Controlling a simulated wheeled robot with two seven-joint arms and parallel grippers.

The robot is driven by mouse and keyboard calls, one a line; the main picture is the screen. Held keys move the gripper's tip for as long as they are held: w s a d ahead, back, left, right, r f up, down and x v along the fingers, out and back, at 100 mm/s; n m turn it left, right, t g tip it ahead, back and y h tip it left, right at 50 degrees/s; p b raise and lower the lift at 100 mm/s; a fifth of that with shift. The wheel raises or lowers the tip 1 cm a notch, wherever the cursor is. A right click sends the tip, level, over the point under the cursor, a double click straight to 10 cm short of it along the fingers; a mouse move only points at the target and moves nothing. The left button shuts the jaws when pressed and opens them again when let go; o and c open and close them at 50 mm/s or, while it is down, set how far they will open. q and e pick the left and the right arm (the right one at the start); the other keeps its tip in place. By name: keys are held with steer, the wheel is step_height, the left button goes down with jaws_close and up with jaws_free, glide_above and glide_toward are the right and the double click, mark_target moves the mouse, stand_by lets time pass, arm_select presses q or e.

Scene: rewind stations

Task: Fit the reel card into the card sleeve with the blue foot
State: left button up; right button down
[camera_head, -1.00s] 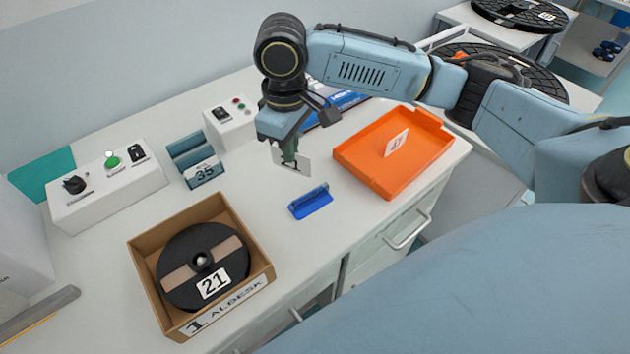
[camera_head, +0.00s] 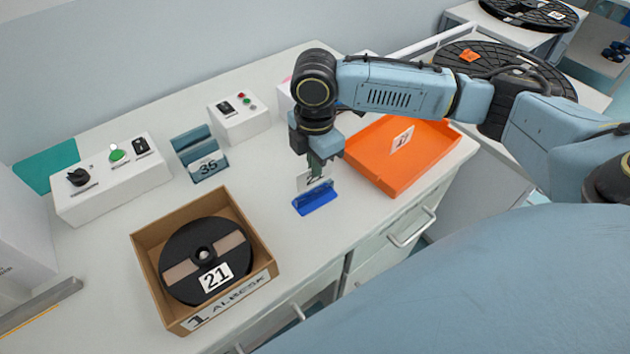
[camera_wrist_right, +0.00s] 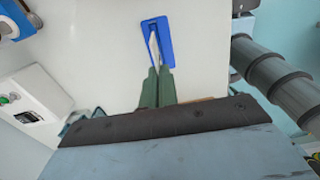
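The reel card (camera_head: 314,182) is a small white card with dark print, held upright. My right gripper (camera_head: 318,166) is shut on its upper part, with green fingertips. The card sleeve with the blue foot (camera_head: 315,204) stands on the table directly below, and the card's lower edge meets its top in the head view. In the right wrist view, the green fingers (camera_wrist_right: 158,86) grip the card (camera_wrist_right: 154,46), seen edge-on over the blue foot (camera_wrist_right: 166,38). I cannot tell whether the card's edge is inside the slot. My left gripper is not in view.
An orange tray (camera_head: 388,184) with a small white card (camera_head: 402,139) is to the right. A cardboard box (camera_head: 143,262) holding a black reel (camera_head: 180,250) is at front left. A teal holder marked 35 (camera_head: 207,168) and white control boxes (camera_head: 95,202) stand behind. Table around the sleeve is clear.

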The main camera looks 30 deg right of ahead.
mark_target(315, 180)
step_height(315, 180, down, 5)
steer(key=shift+r+b, duration=0.15)
steer(key=shift+b, duration=0.3)
steer(key=shift+f, duration=0.3)
steer(key=shift+f, duration=0.1)
steer(key=c, duration=1.7)
jaws_free()
step_height(315, 180, up, 12)
steer(key=shift+r+p, duration=0.2)
steer(key=shift+p, duration=0.95)
steer(key=shift+f, duration=0.1)
